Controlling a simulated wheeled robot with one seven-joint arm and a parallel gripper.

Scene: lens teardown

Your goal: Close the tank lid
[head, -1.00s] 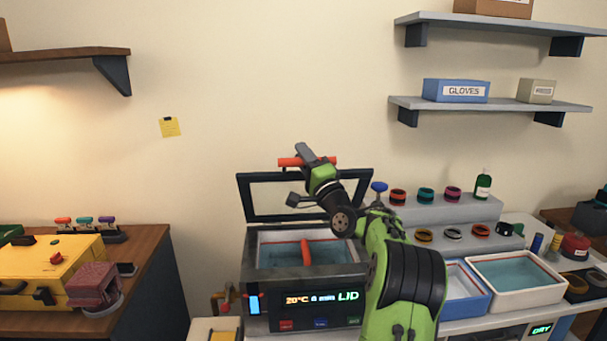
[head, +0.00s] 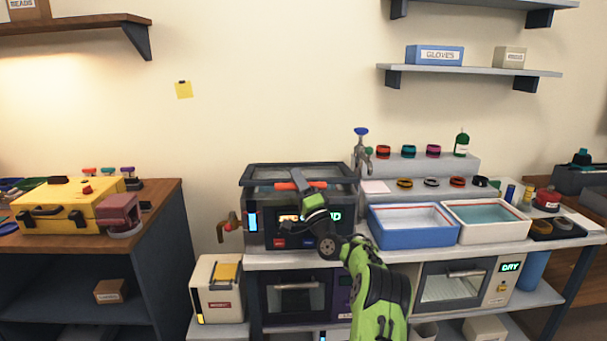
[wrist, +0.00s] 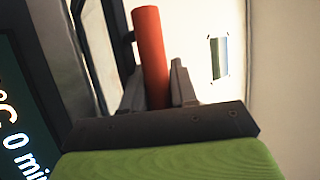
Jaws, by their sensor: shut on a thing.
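The tank (head: 256,222) is a dark box with a lit display on its front, standing on the bench in the head view. Its lid (head: 349,172), a dark frame with a pale pane, lies low over the tank's top, close to level. I cannot tell whether its front edge touches the rim. The red handle bar (head: 286,187) is at the lid's front. My gripper (head: 304,188) is shut on this bar, which also shows between the fingers in the wrist view (wrist: 150,45). My wrist hides part of the display and the tank's front.
A blue tray (head: 412,238) and a white tray (head: 490,236) of liquid stand right of the tank. Red and brass pipework (head: 230,226) juts out at the tank's left. A yellow case (head: 68,207) sits on the left bench.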

